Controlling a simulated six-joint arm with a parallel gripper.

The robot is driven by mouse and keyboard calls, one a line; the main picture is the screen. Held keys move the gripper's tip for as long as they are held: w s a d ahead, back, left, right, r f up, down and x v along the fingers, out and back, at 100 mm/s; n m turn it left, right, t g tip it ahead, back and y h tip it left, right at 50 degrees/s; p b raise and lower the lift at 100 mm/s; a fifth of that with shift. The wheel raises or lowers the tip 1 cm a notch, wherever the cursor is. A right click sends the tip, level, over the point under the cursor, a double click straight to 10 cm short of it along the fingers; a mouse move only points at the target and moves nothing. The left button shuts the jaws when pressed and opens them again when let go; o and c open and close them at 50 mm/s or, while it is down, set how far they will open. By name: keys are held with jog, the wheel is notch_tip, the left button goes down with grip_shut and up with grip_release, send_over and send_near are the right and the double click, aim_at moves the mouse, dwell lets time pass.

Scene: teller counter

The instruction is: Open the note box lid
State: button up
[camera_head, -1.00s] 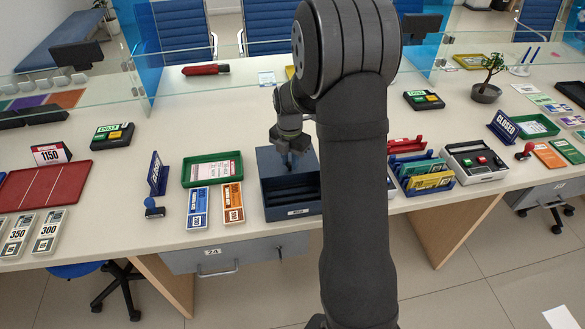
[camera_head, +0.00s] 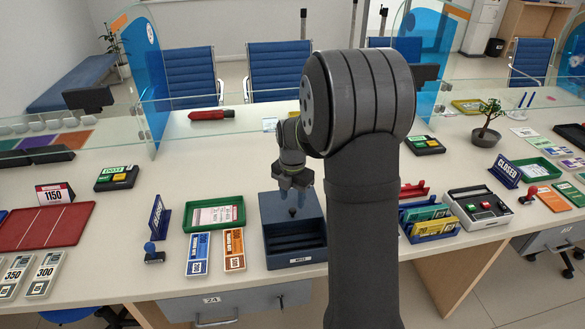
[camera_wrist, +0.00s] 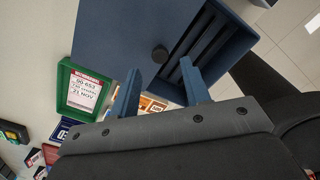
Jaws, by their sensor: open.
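The note box (camera_head: 296,262) is dark blue and stands on the counter left of my arm. The front part shows open, dark slots. My gripper (camera_head: 292,197) is open above the lid.
A green tray (camera_head: 187,222) with a paper slip, and blue and orange note packs (camera_head: 198,253), lie left of the box. A blue rack (camera_head: 412,236) of notes and a grey device (camera_head: 480,212) stand to the right. A glass screen runs behind.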

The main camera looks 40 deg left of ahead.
aim_at(293, 210)
notch_tip(293, 210, up, 13)
jog(key=shift+r, duration=0.2)
jog(key=shift+f, duration=0.1)
dwell(0.5)
notch_tip(293, 210, down, 17)
jog(key=shift+f, duration=0.15)
jog(key=shift+s+d, duration=0.1)
dwell(0.3)
